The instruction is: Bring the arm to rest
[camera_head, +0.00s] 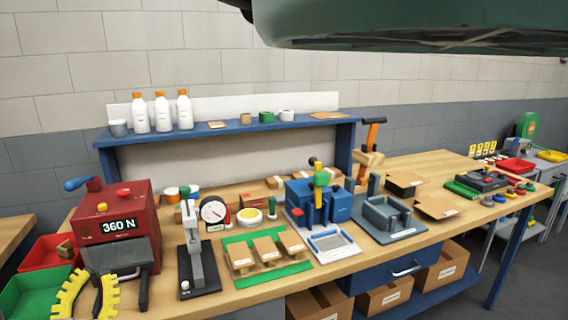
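Three tan blocks (266,248) lie side by side on a green tray (292,270) at the middle front of the wooden bench (240,292). A red machine (118,228) reading 360 N stands to their left, with a dial gauge stand (196,258) between. A blue press (325,205) with a yellow upright part stands to their right.
A large dark green shape (410,22) hangs across the top right. A blue shelf (230,130) carries white bottles (161,112). A grey fixture (384,216) and open boxes (437,208) stand farther right. Yellow toothed pieces (70,293) are at lower left.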

